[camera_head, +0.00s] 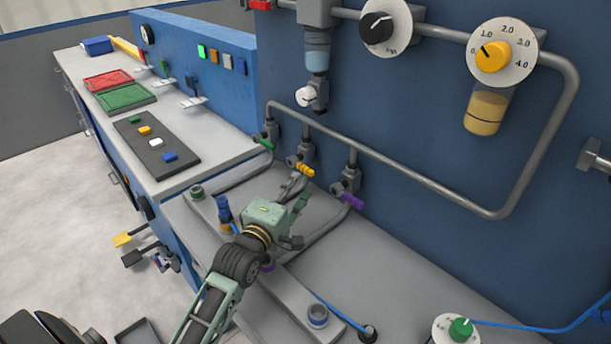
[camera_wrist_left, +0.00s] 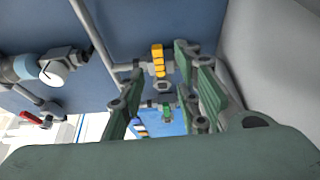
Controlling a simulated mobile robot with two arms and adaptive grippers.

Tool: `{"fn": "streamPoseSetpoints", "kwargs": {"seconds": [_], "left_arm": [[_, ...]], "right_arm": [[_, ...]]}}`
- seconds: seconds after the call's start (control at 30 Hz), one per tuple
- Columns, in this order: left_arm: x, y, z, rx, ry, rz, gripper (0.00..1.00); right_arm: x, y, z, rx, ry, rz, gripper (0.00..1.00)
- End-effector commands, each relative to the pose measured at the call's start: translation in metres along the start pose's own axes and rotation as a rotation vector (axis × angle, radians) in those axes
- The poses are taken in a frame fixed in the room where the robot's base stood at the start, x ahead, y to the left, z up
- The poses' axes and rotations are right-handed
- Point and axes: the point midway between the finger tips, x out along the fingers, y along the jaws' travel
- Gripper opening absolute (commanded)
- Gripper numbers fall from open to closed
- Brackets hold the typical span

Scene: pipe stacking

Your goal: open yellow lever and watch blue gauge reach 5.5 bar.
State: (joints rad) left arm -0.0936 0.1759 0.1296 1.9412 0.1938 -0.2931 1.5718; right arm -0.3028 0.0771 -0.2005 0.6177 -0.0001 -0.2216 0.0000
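The yellow lever (camera_head: 304,169) is on a valve under the wall pipe, between a green lever (camera_head: 266,144) and a purple lever (camera_head: 352,201). My left gripper (camera_head: 297,224) is in front of and below it, apart from it. In the left wrist view, the yellow lever (camera_wrist_left: 157,60) shows beyond my left gripper's (camera_wrist_left: 165,98) spread, empty fingers, near the gap between them. I cannot make out a blue gauge face or a 5.5 bar reading. My right gripper is not in view.
Dials with a black knob (camera_head: 378,27) and a yellow knob (camera_head: 493,57) are on the blue wall. The grey pipe (camera_head: 420,180) runs along the wall. A blue-topped fitting (camera_head: 223,209) stands left of my gripper. The counter at lower right is largely clear.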

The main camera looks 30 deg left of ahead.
Motion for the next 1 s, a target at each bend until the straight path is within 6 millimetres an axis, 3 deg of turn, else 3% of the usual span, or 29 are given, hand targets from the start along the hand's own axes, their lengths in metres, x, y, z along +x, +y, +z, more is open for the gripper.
{"fn": "streamPoseSetpoints", "kwargs": {"seconds": [0.2,0.4,0.77,1.0], "left_arm": [[0.037,0.003,0.0,0.002,0.0,0.001,0.3],[0.059,0.002,0.001,0.0,-0.001,0.001,0.3],[0.064,0.001,0.0,0.001,-0.001,0.0,0.3],[0.064,0.001,0.0,0.001,-0.001,0.0,0.09]], "right_arm": [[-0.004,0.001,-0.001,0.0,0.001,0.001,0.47],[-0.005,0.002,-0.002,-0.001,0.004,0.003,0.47],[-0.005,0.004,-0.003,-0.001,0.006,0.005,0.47],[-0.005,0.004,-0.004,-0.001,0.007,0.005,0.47]]}}
